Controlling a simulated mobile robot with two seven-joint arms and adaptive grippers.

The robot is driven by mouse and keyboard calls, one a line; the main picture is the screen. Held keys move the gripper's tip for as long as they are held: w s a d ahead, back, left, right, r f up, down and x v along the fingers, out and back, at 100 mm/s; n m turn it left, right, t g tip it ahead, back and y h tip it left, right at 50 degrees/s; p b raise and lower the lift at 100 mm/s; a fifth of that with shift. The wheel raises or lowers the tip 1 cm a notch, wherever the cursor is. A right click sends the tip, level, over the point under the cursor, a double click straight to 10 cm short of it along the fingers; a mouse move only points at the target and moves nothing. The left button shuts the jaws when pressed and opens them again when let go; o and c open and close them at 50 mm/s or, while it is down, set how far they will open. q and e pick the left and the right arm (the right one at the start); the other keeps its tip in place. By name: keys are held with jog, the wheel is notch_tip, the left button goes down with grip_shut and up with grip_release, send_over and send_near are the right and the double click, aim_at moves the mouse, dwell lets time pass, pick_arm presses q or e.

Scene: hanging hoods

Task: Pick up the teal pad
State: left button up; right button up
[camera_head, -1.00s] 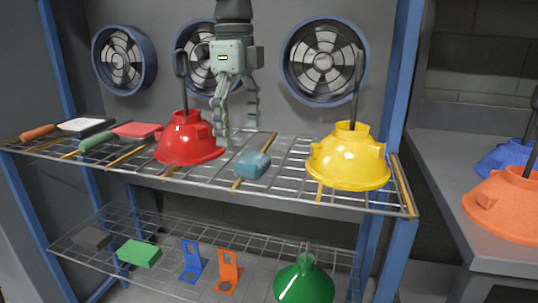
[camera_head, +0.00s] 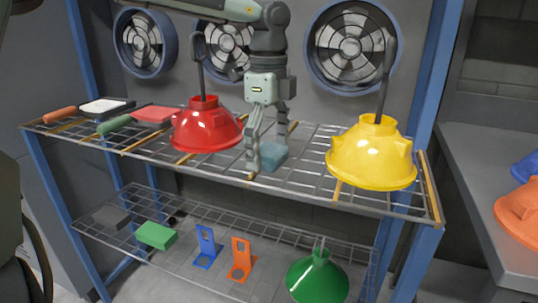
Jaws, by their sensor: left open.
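The teal pad (camera_head: 275,155) is a small blocky piece on the upper wire shelf (camera_head: 310,176), between the red hood and the yellow hood. My left gripper (camera_head: 265,160) points down at the pad with its fingers open. One finger is in front of the pad's left end and hides part of it. The other finger is behind, towards the pad's far side. I cannot tell whether either finger touches the pad. My right gripper is not in view.
The red hood (camera_head: 206,130) stands close left of my gripper, and the yellow hood (camera_head: 370,155) stands to the right, each with an upright dark handle. A red-topped paddle (camera_head: 155,114) lies further left. The lower shelf holds a green block (camera_head: 157,235), brackets and a green hood (camera_head: 318,278).

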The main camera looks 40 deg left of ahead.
aim_at(268, 148)
pick_arm(q)
jog(key=shift+c, duration=0.4)
jog(key=c, duration=1.1)
jog(key=shift+o, duration=0.2)
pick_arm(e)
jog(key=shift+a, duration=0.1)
pick_arm(q)
jog(key=shift+r, duration=0.2)
jog(key=shift+r, duration=0.25)
notch_tip(268, 148, up, 4)
jog(key=shift+a+f+b, duration=0.1)
jog(key=shift+f+b, duration=0.05)
jog(key=shift+b, duration=0.2)
jog(key=s+a+r, duration=0.2)
jog(key=a, duration=0.1)
jog(key=s+a+r, duration=0.2)
jog(key=a, duration=0.1)
jog(key=s+a+r+b, duration=0.1)
jog(key=s+a+r, duration=0.1)
jog(key=a, duration=0.1)
jog(key=shift+s+a+r, duration=0.2)
jog(key=shift+s+r, duration=0.05)
jog(key=shift+s, duration=0.05)
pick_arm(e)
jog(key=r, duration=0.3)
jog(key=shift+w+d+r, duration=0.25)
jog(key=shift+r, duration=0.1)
